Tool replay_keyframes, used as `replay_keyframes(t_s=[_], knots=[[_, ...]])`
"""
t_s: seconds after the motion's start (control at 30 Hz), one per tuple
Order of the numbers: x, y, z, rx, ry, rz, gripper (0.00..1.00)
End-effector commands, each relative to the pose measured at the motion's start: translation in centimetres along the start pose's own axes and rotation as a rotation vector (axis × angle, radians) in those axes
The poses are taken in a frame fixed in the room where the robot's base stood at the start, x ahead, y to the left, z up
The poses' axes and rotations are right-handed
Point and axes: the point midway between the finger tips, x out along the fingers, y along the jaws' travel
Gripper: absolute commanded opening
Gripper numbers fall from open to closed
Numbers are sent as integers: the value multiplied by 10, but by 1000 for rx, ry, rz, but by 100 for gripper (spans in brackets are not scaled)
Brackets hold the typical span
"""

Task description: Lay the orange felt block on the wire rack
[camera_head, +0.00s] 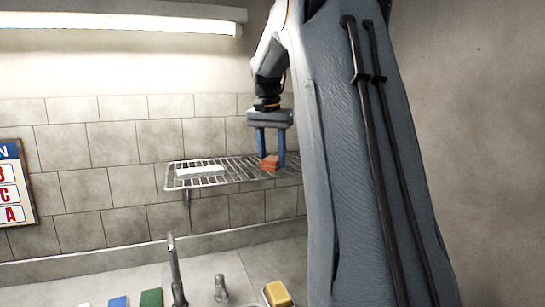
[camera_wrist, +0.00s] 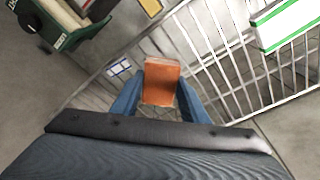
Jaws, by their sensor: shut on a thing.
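The orange felt block (camera_head: 269,162) is between the two blue fingers of my gripper (camera_head: 271,160), at the right part of the wire rack (camera_head: 237,174). In the wrist view the block (camera_wrist: 161,82) sits between the fingertips (camera_wrist: 160,100), with the bars of the rack (camera_wrist: 215,75) behind and to the right. My gripper is shut on the block and points down. The block is at or just above the bars; I cannot tell whether it touches them. My arm hides the right end of the rack in the head view.
A white block (camera_head: 200,171) lies on the left of the rack; in the wrist view it shows a green stripe (camera_wrist: 284,22). Below are a tap (camera_head: 176,270), a green block (camera_head: 151,298), a blue block (camera_head: 118,301) and a yellow block (camera_head: 277,294). Bars between the white and orange blocks are bare.

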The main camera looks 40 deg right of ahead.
Motion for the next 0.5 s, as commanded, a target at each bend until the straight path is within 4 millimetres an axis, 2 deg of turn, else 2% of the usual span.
replay_keyframes(t_s=[0.17,0.2,0.3,0.5], knots=[[3,0,0,0,-1,0,22],[3,0,0,0,-1,0,45],[2,0,0,0,-1,0,59],[2,0,0,0,0,0,59]])
